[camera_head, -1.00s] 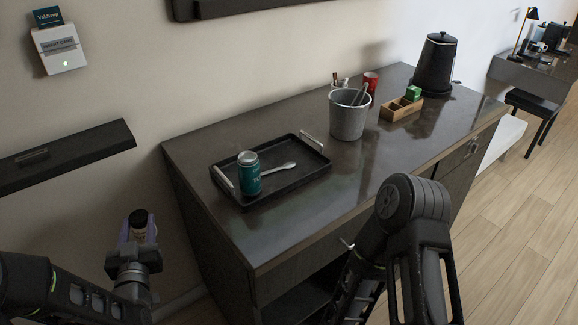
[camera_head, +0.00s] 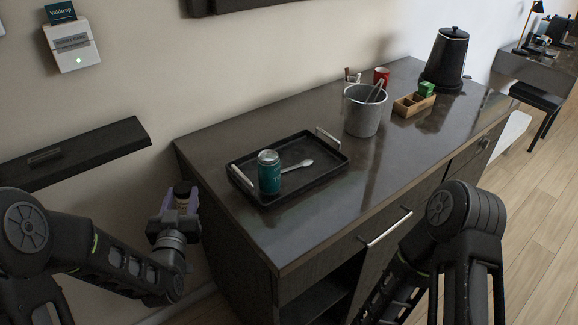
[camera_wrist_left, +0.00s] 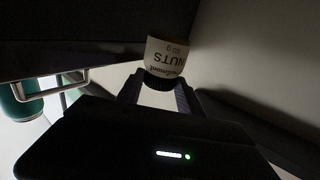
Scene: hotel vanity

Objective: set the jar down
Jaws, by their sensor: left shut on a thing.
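In the head view my left gripper (camera_head: 181,200) holds the jar in the air, left of the vanity's near left corner. Most of the jar is hidden there by the fingers. My right arm shows at the lower right of the head view, but its gripper does not.
The dark vanity (camera_head: 300,225) bears a black tray (camera_head: 318,182) with a teal can (camera_head: 269,172) and a spoon (camera_head: 297,166). Behind are a grey bucket (camera_head: 362,115), wooden box (camera_head: 408,107), red cup (camera_head: 381,76) and black kettle (camera_head: 446,57). A wall shelf (camera_head: 75,155) is left. The vanity's front middle is clear.

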